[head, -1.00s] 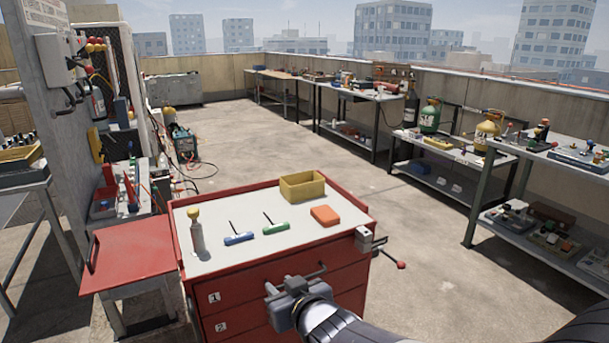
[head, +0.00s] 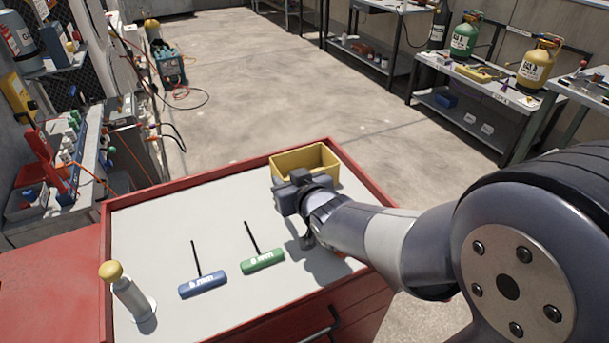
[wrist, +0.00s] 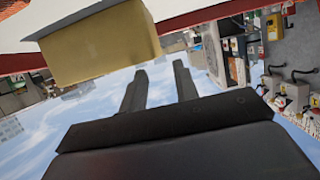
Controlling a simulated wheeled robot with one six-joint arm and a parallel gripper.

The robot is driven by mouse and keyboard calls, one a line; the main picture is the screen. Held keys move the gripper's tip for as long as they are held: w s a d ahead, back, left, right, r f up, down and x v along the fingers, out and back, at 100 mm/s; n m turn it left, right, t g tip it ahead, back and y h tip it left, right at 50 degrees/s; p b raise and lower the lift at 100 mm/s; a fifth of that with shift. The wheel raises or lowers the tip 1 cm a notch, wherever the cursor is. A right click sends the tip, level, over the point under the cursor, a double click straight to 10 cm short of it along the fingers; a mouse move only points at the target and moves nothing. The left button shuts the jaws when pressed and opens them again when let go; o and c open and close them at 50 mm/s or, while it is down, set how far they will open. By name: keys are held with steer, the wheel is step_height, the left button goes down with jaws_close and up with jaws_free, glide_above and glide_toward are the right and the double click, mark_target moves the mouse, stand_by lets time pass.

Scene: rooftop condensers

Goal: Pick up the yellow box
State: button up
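The yellow box (head: 305,158) is an open-topped bin at the far right corner of the red cart's pale top. My arm reaches in from the right, and my gripper (head: 290,182) is in front of the box's near left side, hiding part of it. In the wrist view the box (wrist: 98,48) is at the upper left, beyond and to the side of the fingertips. The two fingers of my gripper (wrist: 159,72) are apart with nothing between them. I cannot tell whether the gripper touches the box.
On the cart top (head: 215,228) are a blue T-handle tool (head: 203,285), a green T-handle tool (head: 262,261) and a yellow-capped cylinder (head: 130,292). My arm mostly hides the orange block. A side bench (head: 545,105) with gas cylinders stands beyond the cart at right. Open floor lies behind the cart.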

steer(key=shift+x, duration=3.9)
steer(key=shift+w, duration=0.1)
steer(key=shift+c, duration=0.6)
jaws_close()
